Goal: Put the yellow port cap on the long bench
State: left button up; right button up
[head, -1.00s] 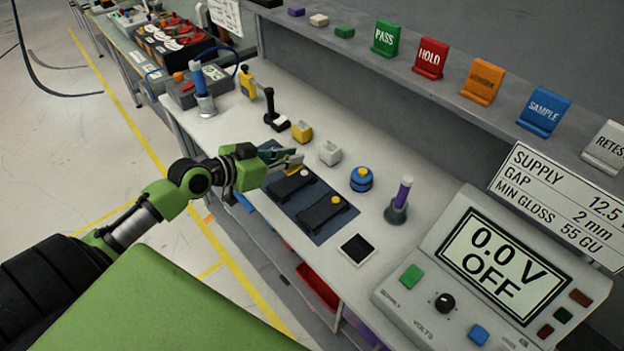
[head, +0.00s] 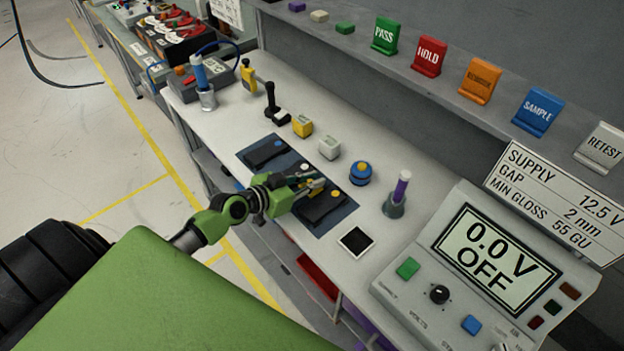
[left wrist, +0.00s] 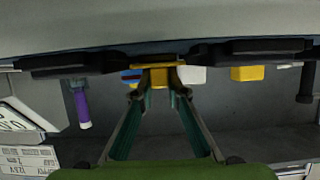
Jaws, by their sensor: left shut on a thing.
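My left gripper (head: 308,187) is shut on a small yellow piece, the yellow port cap (head: 317,185), just above the dark modules on the blue mat. In the left wrist view the yellow port cap (left wrist: 160,74) sits between the fingertips (left wrist: 160,86), close to the dark modules. From these views I cannot tell whether it touches a module. The long bench (head: 232,120) has a pale top and carries the mat. My right gripper is not in view.
Dark modules (head: 323,208) lie on the blue mat (head: 333,225). Behind them stand a yellow block (head: 302,126), a white block (head: 329,147), a blue knob (head: 360,174) and a purple-handled tool (head: 399,190). A power supply (head: 470,270) stands at right. Bare bench top lies left of the mat.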

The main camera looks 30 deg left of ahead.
pick_arm(q)
jog(key=shift+f, duration=0.15)
jog(key=o, duration=0.5)
jog(key=shift+o, duration=0.2)
